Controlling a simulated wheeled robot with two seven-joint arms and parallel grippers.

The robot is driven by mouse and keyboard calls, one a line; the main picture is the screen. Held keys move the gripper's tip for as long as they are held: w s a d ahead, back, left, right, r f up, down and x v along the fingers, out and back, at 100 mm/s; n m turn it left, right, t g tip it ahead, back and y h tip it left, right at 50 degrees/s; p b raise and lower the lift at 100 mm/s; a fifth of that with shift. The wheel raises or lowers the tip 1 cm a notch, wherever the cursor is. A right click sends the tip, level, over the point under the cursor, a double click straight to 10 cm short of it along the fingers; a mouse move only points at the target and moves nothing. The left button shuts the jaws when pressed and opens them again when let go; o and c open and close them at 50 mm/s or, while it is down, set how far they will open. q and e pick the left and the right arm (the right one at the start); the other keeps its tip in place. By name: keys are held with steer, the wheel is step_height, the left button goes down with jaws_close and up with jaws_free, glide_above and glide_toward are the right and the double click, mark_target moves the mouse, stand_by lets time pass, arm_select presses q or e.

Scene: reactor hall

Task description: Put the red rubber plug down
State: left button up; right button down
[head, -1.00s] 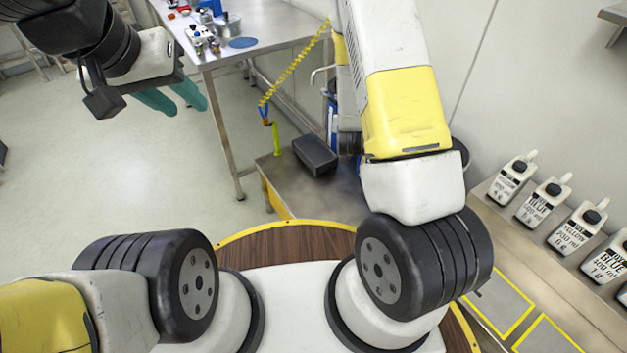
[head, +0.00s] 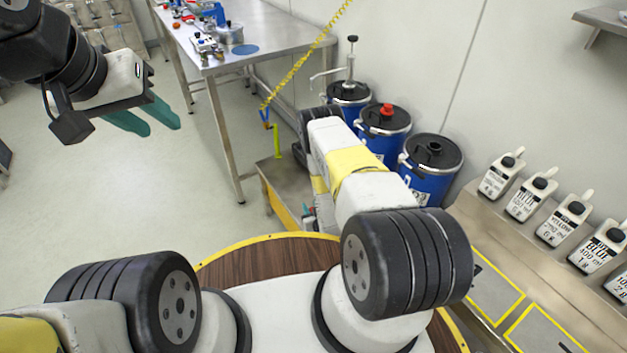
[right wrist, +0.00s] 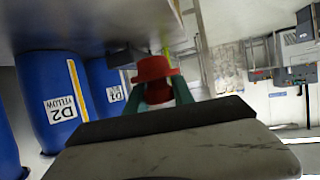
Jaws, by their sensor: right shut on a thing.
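The red rubber plug (right wrist: 152,70) shows in the right wrist view, a short red piece with a wider rim. My right gripper (right wrist: 160,88) is shut on it, with teal fingers on both sides. The plug stands clear of the palm. In the head view my right arm hides the held plug and most of that gripper. My left gripper (head: 150,118) is at the upper left of the head view, over the floor. Its two teal fingers are apart with nothing between them.
A low steel bench (head: 288,182) with a yellow edge lies beyond my right arm. Blue drums (head: 432,168) stand behind it; the middle one has a red cap (head: 387,109). White bottles (head: 565,222) line the right shelf. A steel table (head: 270,35) stands at the back.

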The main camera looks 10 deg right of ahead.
steer(key=s+f, duration=0.6)
steer(key=f, duration=0.2)
steer(key=w+d, duration=0.1)
steer(key=w, duration=0.3)
steer(key=w+f, duration=0.1)
steer(key=w, duration=0.4)
steer(key=w+d, duration=0.1)
steer(key=w, duration=0.4)
steer(key=shift+d+f, duration=0.3)
steer(key=shift+d, duration=0.05)
steer(key=f, duration=0.1)
steer(key=w+f, duration=0.1)
steer(key=shift+d+f, duration=0.1)
steer(key=shift+f, duration=0.7)
steer(key=shift+f, duration=0.2)
steer(key=c, duration=1.1)
jaws_free()
